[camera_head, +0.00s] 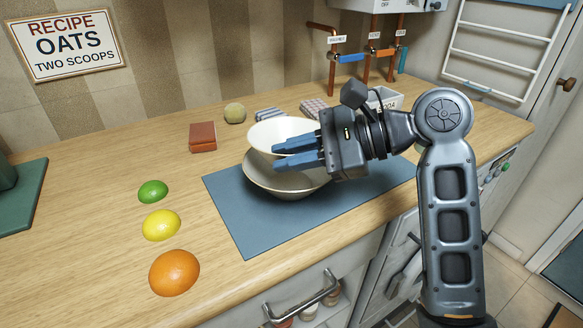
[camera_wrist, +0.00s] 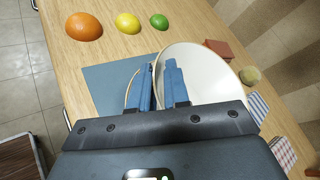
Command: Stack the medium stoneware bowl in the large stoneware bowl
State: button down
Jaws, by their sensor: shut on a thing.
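The medium stoneware bowl (camera_head: 270,131), cream-white, is upright over the back part of the large stoneware bowl (camera_head: 286,184), which sits on a blue-grey mat (camera_head: 240,217). My gripper (camera_head: 297,152) reaches in from the right, its blue fingers shut on the near rim of the medium bowl. In the wrist view my gripper (camera_wrist: 161,84) has the medium bowl's rim between its fingers; the bowl (camera_wrist: 203,72) covers most of the large bowl, whose rim shows at the left (camera_wrist: 129,93). I cannot tell whether the bowls touch.
A lime (camera_head: 153,191), a lemon (camera_head: 161,225) and an orange (camera_head: 174,272) stand left of the mat. A red-brown box (camera_head: 203,137), a round greenish fruit (camera_head: 235,113) and folded cloths (camera_head: 270,114) lie behind. Copper pipes rise at the back wall.

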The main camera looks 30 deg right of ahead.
jog(key=shift+f, duration=1.1)
jog(key=shift+f, duration=0.6)
jog(key=c, duration=1.4)
grip_release()
jog(key=shift+o, duration=0.2)
jog(key=shift+d+r+b, duration=0.1)
jog(key=shift+r+b, duration=0.2)
jog(key=shift+r, duration=0.3)
jog(key=p+v, duration=0.2)
jog(key=v, duration=1)
jog(key=shift+d+f, duration=0.1)
